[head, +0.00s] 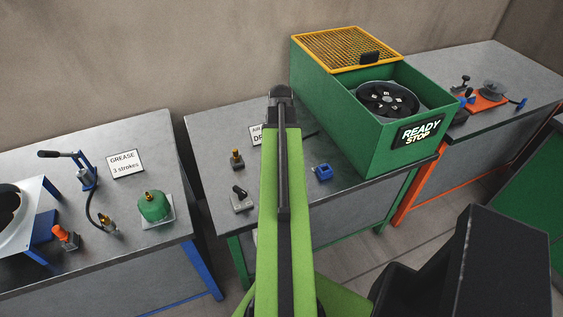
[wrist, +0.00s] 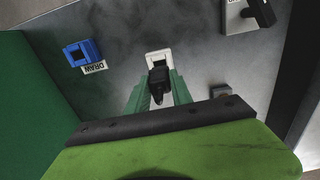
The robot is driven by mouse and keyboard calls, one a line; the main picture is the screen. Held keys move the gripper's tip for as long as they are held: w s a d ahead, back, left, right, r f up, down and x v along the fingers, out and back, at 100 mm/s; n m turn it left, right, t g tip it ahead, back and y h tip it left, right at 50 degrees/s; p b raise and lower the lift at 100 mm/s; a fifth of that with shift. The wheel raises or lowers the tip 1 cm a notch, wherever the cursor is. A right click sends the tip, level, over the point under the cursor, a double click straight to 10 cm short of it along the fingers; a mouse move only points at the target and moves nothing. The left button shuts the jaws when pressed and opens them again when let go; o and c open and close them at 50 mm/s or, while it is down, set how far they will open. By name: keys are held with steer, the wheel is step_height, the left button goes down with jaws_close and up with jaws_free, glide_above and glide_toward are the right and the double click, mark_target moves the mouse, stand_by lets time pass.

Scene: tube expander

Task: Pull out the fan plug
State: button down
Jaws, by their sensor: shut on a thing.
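In the wrist view my gripper (wrist: 158,92) has its green fingers closed on a black plug (wrist: 159,85). The plug is at the front of a white socket (wrist: 159,60) with a dark opening. I cannot tell whether the plug is still seated in it. In the head view the raised arm hides my gripper, the plug and the socket. The round black fan (head: 387,98) sits in the green box (head: 372,130) at the right of the middle bench.
A blue part (wrist: 82,53) with a DRAW label is left of the socket in the wrist view. A grey switch block (wrist: 250,16) is at its upper right. A READY STOP sign (head: 420,132) is on the green box. The left bench holds a green dome (head: 155,207).

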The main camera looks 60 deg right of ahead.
steer(key=shift+r+p, duration=1.95)
steer(key=shift+r, duration=0.25)
